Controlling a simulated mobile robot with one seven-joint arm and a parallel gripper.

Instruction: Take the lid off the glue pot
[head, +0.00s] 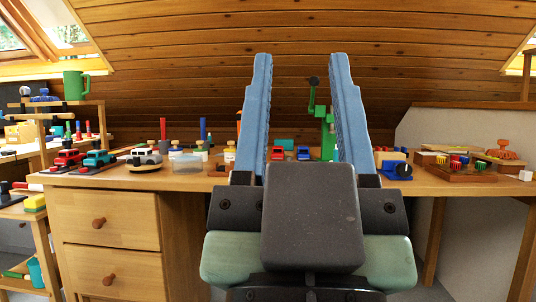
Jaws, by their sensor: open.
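My gripper (300,60) fills the middle of the head view, with its two blue fingers pointing up and spread wide apart. It is open, and nothing shows gripped between the fingers. I cannot pick out the glue pot or its lid for certain. Part of the desk is hidden behind my gripper.
Toy cars, including a teal car (98,159), line the desk's left side. A clear dish (187,164) is near its front edge. A green clamp-like tool (325,125) shows between the fingers. A wooden tray (470,166) of coloured pieces is at right. A green mug (75,85) stands higher at left.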

